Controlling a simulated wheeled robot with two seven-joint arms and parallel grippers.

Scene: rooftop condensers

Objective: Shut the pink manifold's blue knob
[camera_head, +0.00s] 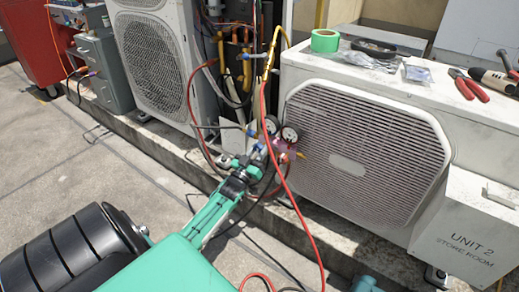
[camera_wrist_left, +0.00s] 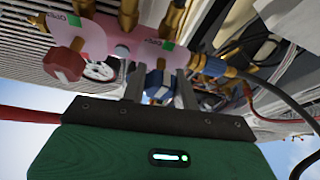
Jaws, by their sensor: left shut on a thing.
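The pink manifold (camera_head: 283,149) hangs among hoses at the left front of the white condenser, with two round gauges (camera_head: 290,134) above it. In the left wrist view the manifold's pink body (camera_wrist_left: 97,42) crosses the top, with green labels reading "OPEN". My left gripper (camera_head: 257,152) reaches it from the front. In the left wrist view the gripper's two fingers (camera_wrist_left: 159,88) are shut on the blue knob (camera_wrist_left: 158,84), one on each side. The red knob (camera_wrist_left: 64,64) sits to the left, outside the fingers. My right gripper is not seen.
Red and yellow hoses (camera_head: 266,85) run close around my left gripper. The condenser marked "UNIT 2" (camera_head: 455,225) carries green tape (camera_head: 325,40) and red-handled pliers (camera_head: 468,85) on top. Another condenser (camera_head: 155,60) stands at the left. The floor in front is mostly clear.

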